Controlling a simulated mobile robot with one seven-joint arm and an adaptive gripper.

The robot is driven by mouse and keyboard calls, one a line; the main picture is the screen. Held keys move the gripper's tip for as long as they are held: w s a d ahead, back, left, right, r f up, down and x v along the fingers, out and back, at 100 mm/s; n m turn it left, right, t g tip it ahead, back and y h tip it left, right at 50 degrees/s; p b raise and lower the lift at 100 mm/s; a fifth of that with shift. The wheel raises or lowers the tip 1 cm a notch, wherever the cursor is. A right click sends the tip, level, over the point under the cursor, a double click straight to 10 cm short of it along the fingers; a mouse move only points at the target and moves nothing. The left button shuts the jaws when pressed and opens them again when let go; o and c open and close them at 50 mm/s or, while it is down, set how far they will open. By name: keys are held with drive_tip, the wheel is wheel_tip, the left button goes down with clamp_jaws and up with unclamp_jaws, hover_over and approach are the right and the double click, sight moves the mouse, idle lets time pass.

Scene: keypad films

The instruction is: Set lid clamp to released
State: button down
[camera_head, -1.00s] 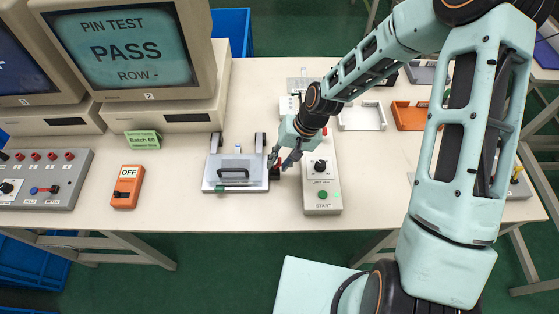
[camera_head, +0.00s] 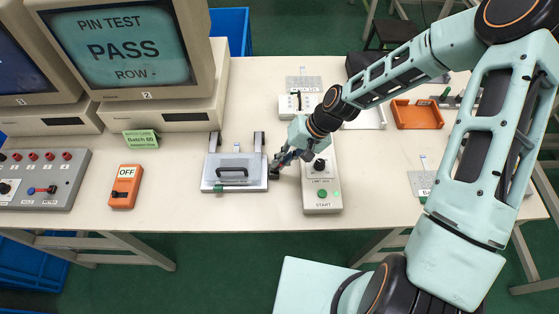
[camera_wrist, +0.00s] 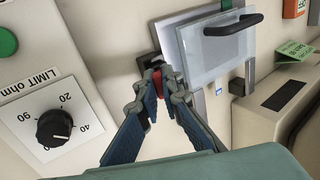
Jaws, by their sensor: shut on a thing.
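The test fixture (camera_head: 208,185) lies on the bench, with a clear lid (camera_head: 236,162) that has a black handle (camera_head: 232,174). The lid looks closed and flat. The lid clamp is a small dark piece with a red lever (camera_wrist: 157,82) at the fixture's right side in the head view. My gripper (camera_head: 277,166) is at that side, and in the wrist view (camera_wrist: 160,80) its fingertips are shut around the red lever. The fingers hide much of the clamp, so its exact angle is unclear.
A grey control box (camera_head: 321,203) with a LIMIT dial (camera_wrist: 54,128) and green START button stands just right of my gripper. An orange OFF box (camera_head: 125,188) lies to the left. A monitor (camera_head: 125,55) reads PIN TEST PASS. The bench front between is clear.

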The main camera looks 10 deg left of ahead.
idle(0.4)
drive_tip(key=c, duration=2.1)
unclamp_jaws()
drive_tip(key=shift+d, duration=0.1)
drive_tip(key=v, duration=1.2)
drive_tip(key=shift+d+f, duration=0.1)
drive_tip(key=shift+d, duration=0.05)
